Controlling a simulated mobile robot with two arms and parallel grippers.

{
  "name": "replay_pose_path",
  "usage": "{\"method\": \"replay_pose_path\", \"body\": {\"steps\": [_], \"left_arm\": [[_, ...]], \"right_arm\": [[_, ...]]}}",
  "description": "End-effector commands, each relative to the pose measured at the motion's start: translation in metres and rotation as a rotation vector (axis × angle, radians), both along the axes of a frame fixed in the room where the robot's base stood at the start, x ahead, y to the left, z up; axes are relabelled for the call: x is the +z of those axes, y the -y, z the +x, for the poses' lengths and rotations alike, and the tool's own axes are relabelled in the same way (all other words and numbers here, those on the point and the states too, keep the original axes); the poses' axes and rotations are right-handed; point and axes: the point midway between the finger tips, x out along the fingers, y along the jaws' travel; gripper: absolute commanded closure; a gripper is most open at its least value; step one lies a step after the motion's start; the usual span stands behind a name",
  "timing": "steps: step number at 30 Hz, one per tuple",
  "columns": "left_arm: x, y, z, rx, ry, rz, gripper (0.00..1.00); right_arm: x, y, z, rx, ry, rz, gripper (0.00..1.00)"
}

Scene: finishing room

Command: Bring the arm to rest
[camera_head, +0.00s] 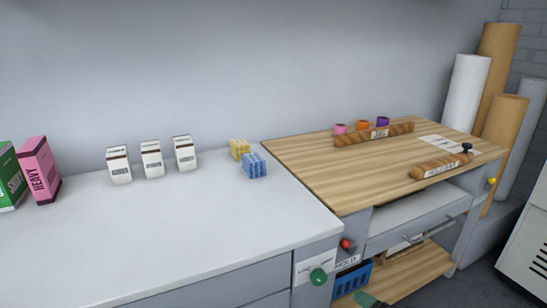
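Neither of my arms nor grippers shows in the head view. The scene in front holds a white counter (180,238) on the left and a wooden-topped bench (370,170) on the right. No object is seen in a gripper.
A pink box (40,170), a green box (10,178), three white cartons (151,160), and yellow (239,148) and blue (254,166) packs stand on the counter. Tall rolls (466,92) stand behind. The counter's front is clear.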

Motion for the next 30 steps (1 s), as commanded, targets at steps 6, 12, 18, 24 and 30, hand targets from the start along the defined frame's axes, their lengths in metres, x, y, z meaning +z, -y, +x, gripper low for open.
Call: {"method": "replay_pose_path", "body": {"steps": [6, 12, 18, 24, 30], "left_arm": [[0.000, 0.000, 0.001, -0.001, 0.002, 0.001, 0.58], [0.001, 0.000, 0.002, -0.001, 0.002, 0.001, 0.58], [0.001, 0.000, 0.002, -0.002, 0.003, 0.001, 0.58], [0.001, 0.000, 0.002, -0.002, 0.003, 0.001, 0.58], [-0.005, 0.000, -0.003, -0.003, -0.012, 0.002, 0.58]], "right_arm": [[-0.057, -0.010, -0.027, -0.373, -0.381, 0.233, 0.32], [-0.119, -0.013, -0.093, -0.751, -0.827, 0.434, 0.32], [-0.152, -0.022, -0.161, -1.001, -1.154, 0.537, 0.32], [-0.167, -0.034, -0.220, -1.181, -1.406, 0.590, 0.32], [-0.175, -0.039, -0.252, -1.272, -1.535, 0.593, 0.32]]}}
